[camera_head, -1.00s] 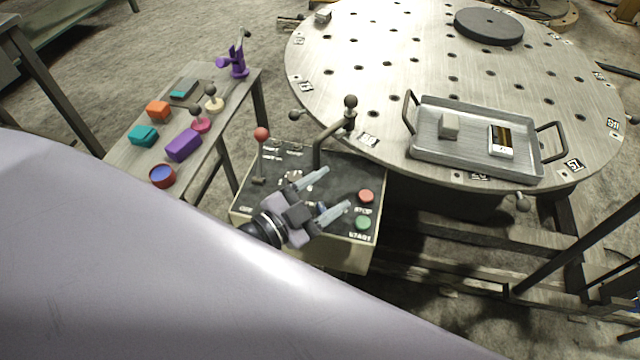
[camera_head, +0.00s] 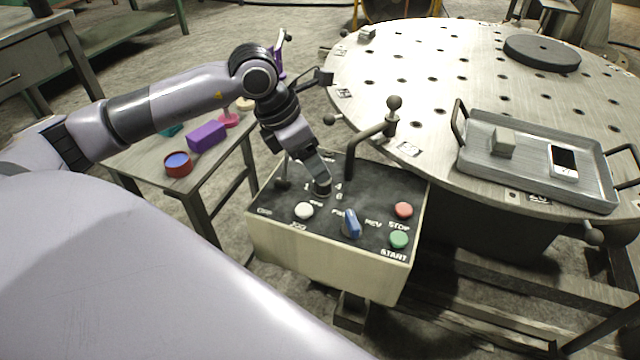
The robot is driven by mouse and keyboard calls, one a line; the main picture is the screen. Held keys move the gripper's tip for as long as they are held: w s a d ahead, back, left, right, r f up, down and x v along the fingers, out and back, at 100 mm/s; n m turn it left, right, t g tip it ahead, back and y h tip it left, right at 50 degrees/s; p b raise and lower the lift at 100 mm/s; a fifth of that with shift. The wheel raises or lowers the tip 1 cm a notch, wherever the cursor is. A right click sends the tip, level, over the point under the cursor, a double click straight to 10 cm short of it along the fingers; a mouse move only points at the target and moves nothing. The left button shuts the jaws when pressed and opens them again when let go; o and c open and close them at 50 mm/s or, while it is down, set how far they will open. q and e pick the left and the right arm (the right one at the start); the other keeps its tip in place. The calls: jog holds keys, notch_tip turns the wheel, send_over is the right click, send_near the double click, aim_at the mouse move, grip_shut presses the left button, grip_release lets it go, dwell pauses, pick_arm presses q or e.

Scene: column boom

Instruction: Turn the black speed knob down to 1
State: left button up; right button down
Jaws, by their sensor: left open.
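The control box (camera_head: 330,260) stands at the front of the round table, with a dark sloping top panel. The black speed knob (camera_head: 321,188) is on that panel, with small white numbers around it; its pointer setting is too small to read. My left gripper (camera_head: 319,176) comes down from the upper left right over the knob. Its jaws are open, and the fingers partly hide the knob; I cannot tell whether they touch it. My right gripper is not in view.
On the panel are a white button (camera_head: 303,210), a blue selector (camera_head: 351,224), a red stop button (camera_head: 403,210) and a green start button (camera_head: 398,239). A bent crank handle (camera_head: 391,118) rises behind. The round table (camera_head: 430,75) carries a metal tray (camera_head: 475,168).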

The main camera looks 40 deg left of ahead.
aim_at(323, 186)
pick_arm(q)
jog(key=shift+y, duration=0.4)
jog(key=x, duration=0.4)
jog(key=a+x, duration=0.1)
jog(key=x, duration=0.1)
jog(key=shift+w+f+b, duration=0.35)
jog(key=shift+f, duration=0.05)
jog(key=c, duration=1)
